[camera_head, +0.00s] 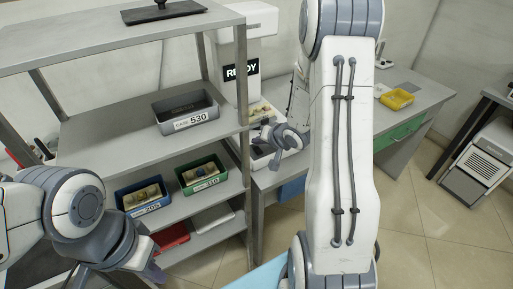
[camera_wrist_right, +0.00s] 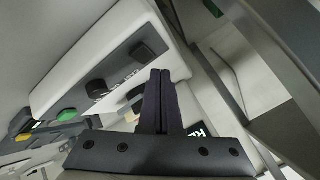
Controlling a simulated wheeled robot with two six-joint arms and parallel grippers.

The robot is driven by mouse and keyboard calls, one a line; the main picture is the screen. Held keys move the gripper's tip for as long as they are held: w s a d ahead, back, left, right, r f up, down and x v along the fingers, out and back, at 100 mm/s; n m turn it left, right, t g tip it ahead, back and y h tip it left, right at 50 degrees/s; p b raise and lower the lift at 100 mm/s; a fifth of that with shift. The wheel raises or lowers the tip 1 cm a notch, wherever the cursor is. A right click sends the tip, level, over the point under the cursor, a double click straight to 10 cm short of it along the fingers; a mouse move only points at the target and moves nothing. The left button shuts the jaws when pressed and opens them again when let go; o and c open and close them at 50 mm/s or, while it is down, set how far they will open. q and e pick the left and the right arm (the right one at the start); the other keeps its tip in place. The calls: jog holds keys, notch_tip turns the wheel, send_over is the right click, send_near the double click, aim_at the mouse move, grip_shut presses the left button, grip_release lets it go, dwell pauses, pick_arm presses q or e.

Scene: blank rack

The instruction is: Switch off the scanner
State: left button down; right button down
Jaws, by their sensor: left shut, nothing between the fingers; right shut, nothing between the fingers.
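The scanner (camera_head: 240,75) is a tall white unit behind the right post of the rack, with a black display reading READY, partly hidden by the post. In the right wrist view, the white housing of the scanner (camera_wrist_right: 75,50) shows dark knobs or buttons, and part of the display is beside my fingers. My right gripper (camera_wrist_right: 160,78) is shut and empty, its dark fingertips in front of this housing; I cannot tell whether they touch it. My left gripper (camera_head: 152,271) is shut and empty, low in front of the rack's bottom shelves.
The grey rack holds a grey bin (camera_head: 187,122) marked 530, a blue bin (camera_head: 145,207) and a green bin (camera_head: 203,184). My right arm hides the middle of the head view. Floor is open at right.

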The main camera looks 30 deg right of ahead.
aim_at(259, 150)
jog(key=shift+f, duration=0.1)
dwell(0.7)
jog(key=shift+f, duration=0.3)
jog(key=shift+f+b, duration=0.3)
dwell(0.5)
jog(key=shift+r, duration=0.1)
jog(key=shift+r+p, duration=0.6)
jog(key=shift+p, duration=0.3)
notch_tip(259, 150, up, 5)
jog(key=p, duration=0.5)
jog(key=shift+s+r+p, duration=0.1)
jog(key=shift+s+p, duration=0.05)
jog(key=shift+p, duration=0.15)
